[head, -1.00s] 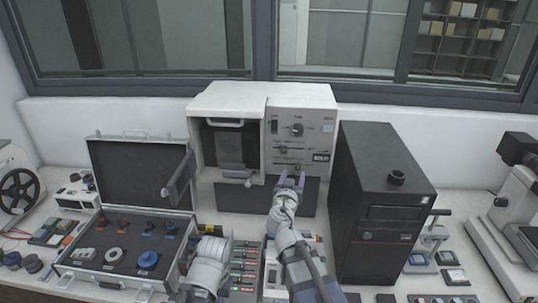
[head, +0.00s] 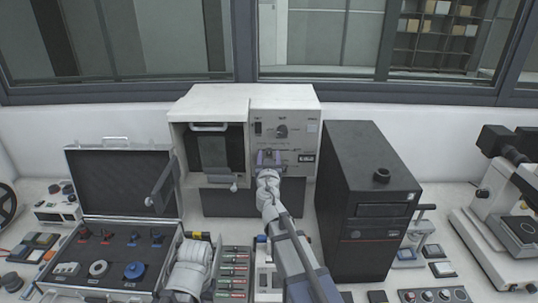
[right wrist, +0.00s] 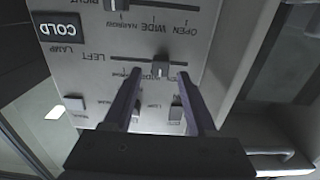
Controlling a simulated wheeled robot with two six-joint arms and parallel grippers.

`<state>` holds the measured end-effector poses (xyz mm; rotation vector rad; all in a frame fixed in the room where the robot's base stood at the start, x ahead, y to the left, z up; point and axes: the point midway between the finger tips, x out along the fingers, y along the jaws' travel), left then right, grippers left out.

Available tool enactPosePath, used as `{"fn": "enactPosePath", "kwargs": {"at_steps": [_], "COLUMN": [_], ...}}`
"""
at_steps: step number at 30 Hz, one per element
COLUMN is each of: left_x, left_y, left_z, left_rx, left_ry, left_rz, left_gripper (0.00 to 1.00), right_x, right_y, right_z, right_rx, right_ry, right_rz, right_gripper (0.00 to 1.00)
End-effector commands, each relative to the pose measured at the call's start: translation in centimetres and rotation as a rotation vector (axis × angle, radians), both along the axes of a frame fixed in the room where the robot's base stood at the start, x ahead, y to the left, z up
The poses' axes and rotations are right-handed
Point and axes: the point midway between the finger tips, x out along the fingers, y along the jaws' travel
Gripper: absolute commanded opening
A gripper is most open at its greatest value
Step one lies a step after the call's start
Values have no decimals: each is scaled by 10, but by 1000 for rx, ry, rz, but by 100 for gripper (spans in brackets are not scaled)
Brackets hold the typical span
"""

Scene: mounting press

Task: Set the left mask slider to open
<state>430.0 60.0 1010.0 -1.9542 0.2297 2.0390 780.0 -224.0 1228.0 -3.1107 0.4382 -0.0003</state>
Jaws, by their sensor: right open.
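In the head view my right gripper (head: 268,158) is at the front panel (head: 300,128) of the white machine and hides the sliders.
The right mask slider (right wrist: 115,4) is close by on the same panel. A black box (head: 360,190) stands right of my right arm. An open case (head: 125,175) with knobs lies to the left.

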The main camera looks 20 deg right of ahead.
Motion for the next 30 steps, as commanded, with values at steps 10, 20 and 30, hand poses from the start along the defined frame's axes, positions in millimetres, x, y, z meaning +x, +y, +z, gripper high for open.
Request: {"fn": "enactPosePath", "kwargs": {"at_steps": [10,20,30], "left_x": [0,0,0], "left_y": [0,0,0], "left_z": [0,0,0], "left_rx": [0,0,0], "left_ry": [0,0,0], "left_rz": [0,0,0], "left_gripper": [0,0,0], "right_x": [11,11,11], "right_y": [-4,-3,-3], "right_z": [0,0,0], "right_rx": [0,0,0], "right_ry": [0,0,0], "right_rz": [0,0,0], "right_gripper": [57,23,0]}}
